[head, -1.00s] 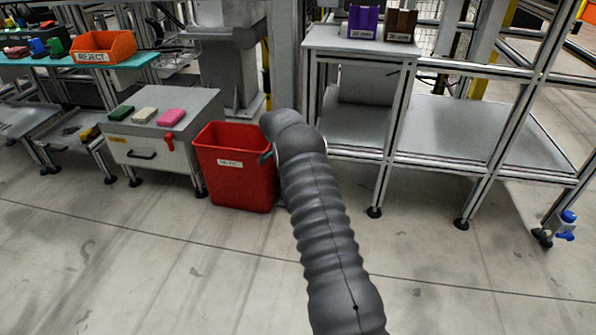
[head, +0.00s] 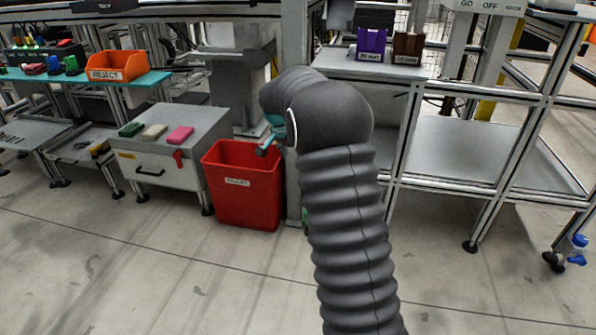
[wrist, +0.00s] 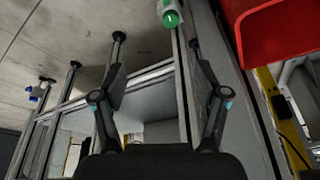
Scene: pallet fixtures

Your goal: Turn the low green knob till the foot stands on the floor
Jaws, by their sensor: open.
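The green knob (wrist: 170,18) shows at the top edge of the wrist view, with a white collar beside a grey post. In the head view only a sliver of green (head: 305,218) shows low at the left edge of my arm; the rest is hidden. The foot under the knob cannot be made out in either view. My gripper (wrist: 157,78) is open and empty, its two fingers spread apart below the knob in the wrist picture and not touching it. In the head view my arm hides most of the gripper.
A blue knob (head: 577,242) sits on the rack's far right foot. Open floor lies in front.

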